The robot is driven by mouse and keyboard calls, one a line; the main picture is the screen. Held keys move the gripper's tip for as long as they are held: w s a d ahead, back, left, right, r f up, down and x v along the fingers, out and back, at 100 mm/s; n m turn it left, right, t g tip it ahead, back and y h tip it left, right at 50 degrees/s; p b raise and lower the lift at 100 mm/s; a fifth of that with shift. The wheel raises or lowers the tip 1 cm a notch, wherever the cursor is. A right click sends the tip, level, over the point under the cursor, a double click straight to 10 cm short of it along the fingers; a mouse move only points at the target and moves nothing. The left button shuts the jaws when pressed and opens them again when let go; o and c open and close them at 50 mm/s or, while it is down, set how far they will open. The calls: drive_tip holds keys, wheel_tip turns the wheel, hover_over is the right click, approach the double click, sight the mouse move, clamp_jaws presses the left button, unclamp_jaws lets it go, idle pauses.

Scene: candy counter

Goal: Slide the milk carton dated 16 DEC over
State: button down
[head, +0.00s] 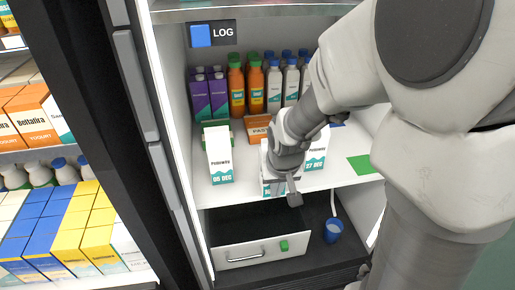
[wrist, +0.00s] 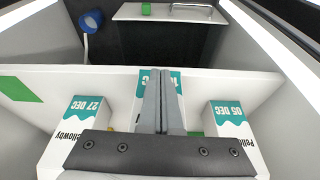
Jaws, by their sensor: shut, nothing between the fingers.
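Three white and teal milk cartons stand in a row on the white shelf. The middle carton (head: 267,180) is mostly hidden behind my gripper; it also shows in the wrist view (wrist: 142,110), where the fingers cover most of its date. The left carton (head: 220,158) reads 05 DEC, and the right carton (head: 316,153) reads 27 DEC. In the wrist view the 05 DEC carton (wrist: 226,118) is at right and the 27 DEC carton (wrist: 86,117) at left. My gripper (head: 294,198) is shut and empty at the middle carton; I cannot tell if it touches.
A green patch (head: 362,165) lies on the shelf at right. Purple cartons (head: 209,96), orange bottles (head: 246,90) and an orange box (head: 258,128) stand behind. Below are an open drawer (head: 236,250) and a blue cup (head: 333,230). The cabinet's side wall is at left.

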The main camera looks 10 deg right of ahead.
drive_tip(key=w, duration=0.5)
drive_tip(key=w+p, duration=0.1)
drive_tip(key=w, duration=0.1)
drive_tip(key=shift+w+d, duration=0.15)
drive_tip(key=shift+d, duration=0.1)
drive_tip(key=shift+s, duration=0.2)
